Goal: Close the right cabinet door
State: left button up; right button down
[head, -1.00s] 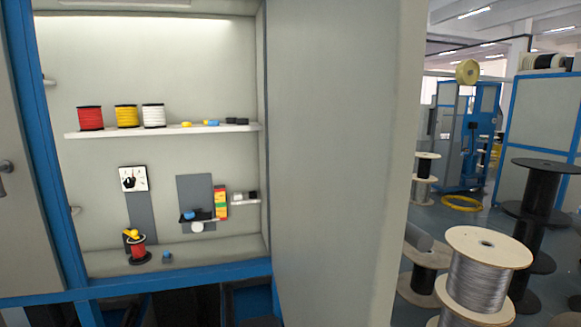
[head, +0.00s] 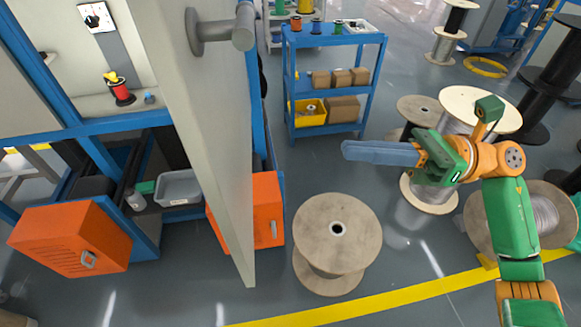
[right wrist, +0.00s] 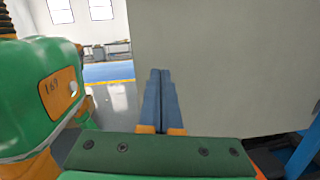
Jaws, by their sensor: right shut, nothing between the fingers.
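The right cabinet door (head: 205,130) is a large pale grey panel standing open, jutting toward me from the cabinet (head: 115,122). A grey round-based handle (head: 215,38) sticks out from its right-hand face. My right gripper (head: 345,150) has blue-grey fingers that are shut and empty. It is to the right of the door, pointing left toward its outer face, with a gap in the head view. In the right wrist view, the closed fingers (right wrist: 160,75) point forward, and the door (right wrist: 225,70) fills the right side. My left gripper is not in view.
A blue shelf cart (head: 325,80) with boxes stands behind the door. A wooden spool (head: 338,235) is on the floor right of the door. More spools (head: 480,110) stand around my right arm. Orange boxes (head: 70,240) are low at the left.

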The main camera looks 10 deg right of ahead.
jog(key=s+n+g+h, duration=0.1)
jog(key=s+n+g, duration=0.1)
jog(key=n, duration=0.1)
jog(key=p, duration=0.4)
send_near(226, 179)
jog(key=a+p, duration=0.1)
jog(key=a, duration=0.1)
jog(key=a+p, duration=0.2)
jog(key=a+r+p, duration=0.1)
jog(key=a, duration=0.1)
jog(key=shift+w+a+f, duration=0.1)
jog(key=shift+a+f, duration=0.15)
jog(key=shift+a, duration=0.25)
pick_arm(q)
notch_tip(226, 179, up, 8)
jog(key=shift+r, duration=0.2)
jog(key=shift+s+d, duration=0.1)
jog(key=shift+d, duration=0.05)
pick_arm(e)
jog(key=shift+d, duration=0.1)
